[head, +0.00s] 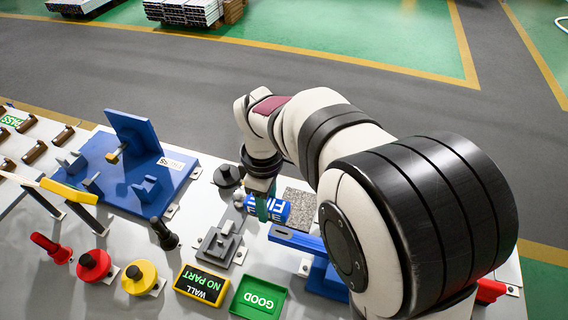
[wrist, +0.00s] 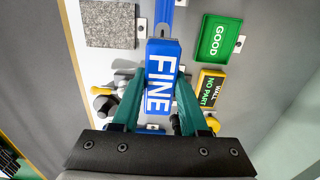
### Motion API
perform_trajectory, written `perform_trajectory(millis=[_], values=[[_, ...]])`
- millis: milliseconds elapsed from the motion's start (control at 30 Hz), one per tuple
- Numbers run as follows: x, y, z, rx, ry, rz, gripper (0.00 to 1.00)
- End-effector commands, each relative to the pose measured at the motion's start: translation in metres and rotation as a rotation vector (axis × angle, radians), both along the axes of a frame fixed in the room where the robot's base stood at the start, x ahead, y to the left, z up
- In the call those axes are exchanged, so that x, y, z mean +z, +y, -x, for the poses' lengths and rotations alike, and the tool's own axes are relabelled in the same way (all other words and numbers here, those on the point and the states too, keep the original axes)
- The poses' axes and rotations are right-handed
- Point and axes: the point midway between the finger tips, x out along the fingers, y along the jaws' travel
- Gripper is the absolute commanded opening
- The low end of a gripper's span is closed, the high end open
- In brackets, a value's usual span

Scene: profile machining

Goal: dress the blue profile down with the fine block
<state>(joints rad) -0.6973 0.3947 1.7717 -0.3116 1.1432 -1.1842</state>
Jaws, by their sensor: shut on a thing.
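My gripper (head: 263,207) points down with its green fingers shut on the fine block. The fine block (head: 280,210) is blue with a white FINE label. In the wrist view the fine block (wrist: 163,77) sits between my gripper's fingers (wrist: 160,100), its label facing the camera. A long blue bar (head: 296,240), which looks like the blue profile, lies just in front of the block in the head view, partly hidden by my arm. In the wrist view the bar (wrist: 166,16) runs beyond the block's far end. I cannot tell whether block and bar touch.
A speckled grey pad (wrist: 112,24) lies beside the block. A green GOOD tray (head: 258,297) and a black NO PART tray (head: 200,285) stand at the front. A blue fixture (head: 130,170) stands left, with red (head: 93,265) and yellow (head: 139,278) knobs before it.

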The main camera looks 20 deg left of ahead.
Motion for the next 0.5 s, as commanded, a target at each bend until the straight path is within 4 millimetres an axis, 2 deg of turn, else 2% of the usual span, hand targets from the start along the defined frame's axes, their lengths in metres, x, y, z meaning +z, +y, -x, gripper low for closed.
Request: perform_trajectory(millis=[500], values=[[-0.047,0.0,0.0,0.0,0.002,0.001,0.0]])
